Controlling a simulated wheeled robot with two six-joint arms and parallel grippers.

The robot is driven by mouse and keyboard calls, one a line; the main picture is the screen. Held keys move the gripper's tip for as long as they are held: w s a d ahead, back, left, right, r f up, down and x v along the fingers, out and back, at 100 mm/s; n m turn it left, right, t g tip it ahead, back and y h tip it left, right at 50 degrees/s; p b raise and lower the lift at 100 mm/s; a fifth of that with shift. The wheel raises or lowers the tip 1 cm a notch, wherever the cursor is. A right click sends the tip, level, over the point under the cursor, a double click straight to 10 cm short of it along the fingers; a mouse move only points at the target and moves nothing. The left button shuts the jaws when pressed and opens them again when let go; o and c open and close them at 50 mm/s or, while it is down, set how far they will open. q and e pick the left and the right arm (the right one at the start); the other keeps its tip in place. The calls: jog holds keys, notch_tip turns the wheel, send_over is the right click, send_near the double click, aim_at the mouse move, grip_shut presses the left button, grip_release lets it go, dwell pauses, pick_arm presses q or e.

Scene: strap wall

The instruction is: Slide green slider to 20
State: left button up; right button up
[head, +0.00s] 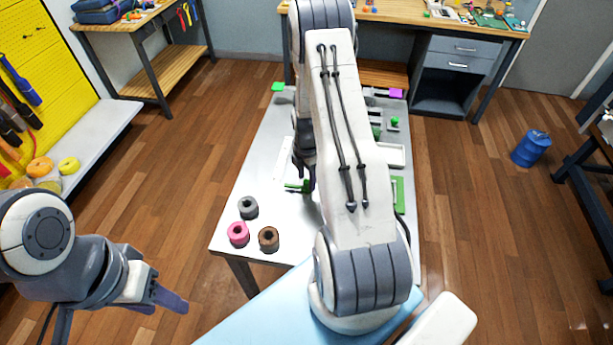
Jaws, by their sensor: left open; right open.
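A green piece (294,187), which looks like the green slider, lies at the near end of a white strip (285,165) on the grey table (262,140). Scale numbers are too small to read. My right gripper (306,184) is open and points down right at the green piece. Its arm covers much of the table, and I cannot tell whether the fingers touch the piece or stand around it. My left gripper (166,299) is open and empty, off the table at the lower left.
Grey (248,207), pink (238,233) and brown (268,239) rings sit at the table's near left corner. A green part (398,194) and small green knobs (395,121) are to the right of my arm.

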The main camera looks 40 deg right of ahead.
jog(key=shift+f, duration=0.25)
grip_shut()
jog(key=shift+w, duration=0.1)
dwell(1.2)
